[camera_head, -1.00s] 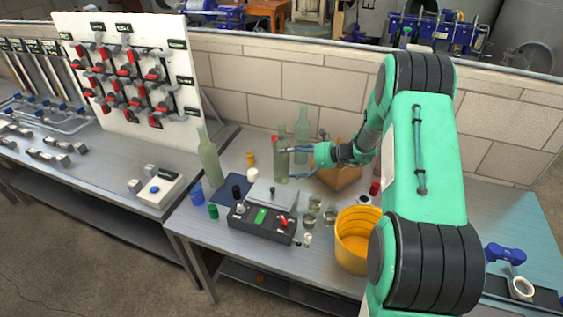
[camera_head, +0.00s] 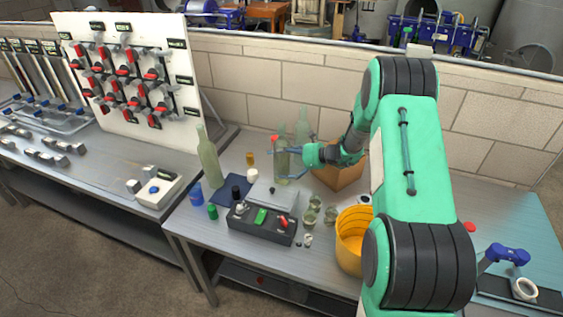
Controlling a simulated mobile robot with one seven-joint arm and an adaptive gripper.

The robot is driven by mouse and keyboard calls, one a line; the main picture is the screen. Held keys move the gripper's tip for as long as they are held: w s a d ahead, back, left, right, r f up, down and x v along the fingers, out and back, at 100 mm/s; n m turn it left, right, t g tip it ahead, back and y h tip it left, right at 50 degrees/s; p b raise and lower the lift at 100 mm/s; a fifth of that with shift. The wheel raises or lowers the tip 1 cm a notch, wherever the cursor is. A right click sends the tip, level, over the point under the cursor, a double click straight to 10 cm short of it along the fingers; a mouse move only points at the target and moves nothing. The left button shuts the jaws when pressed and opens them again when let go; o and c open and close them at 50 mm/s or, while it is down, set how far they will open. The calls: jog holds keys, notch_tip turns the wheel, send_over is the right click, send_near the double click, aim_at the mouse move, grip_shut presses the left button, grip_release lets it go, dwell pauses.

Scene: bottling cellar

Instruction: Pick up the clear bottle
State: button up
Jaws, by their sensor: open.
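Three pale greenish, see-through bottles stand upright on the metal table. One (camera_head: 208,162) is at the left on a dark blue mat. One with a red top (camera_head: 281,163) stands in the middle. One (camera_head: 303,122) is behind it, to the right, partly hidden by my arm. I cannot tell for sure which is the clear bottle. My gripper (camera_head: 272,164) comes in from the right, open, with its thin fingers at the middle bottle's mid-height. The fingers seem to lie on either side of that bottle; contact cannot be made out.
A black control box (camera_head: 262,222) and several small glasses (camera_head: 312,211) stand in front. A yellow bucket (camera_head: 350,243) and a cardboard box (camera_head: 340,176) are at the right, close to my arm. A brick wall (camera_head: 250,90) runs behind.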

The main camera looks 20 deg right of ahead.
aim_at(282, 138)
jog(key=c, duration=1.8)
jog(key=shift+w+r, duration=0.1)
jog(key=shift+c, duration=1.2)
jog(key=shift+r, duration=0.15)
jog(key=shift+r+p, duration=1.3)
jog(key=shift+r, duration=3.6)
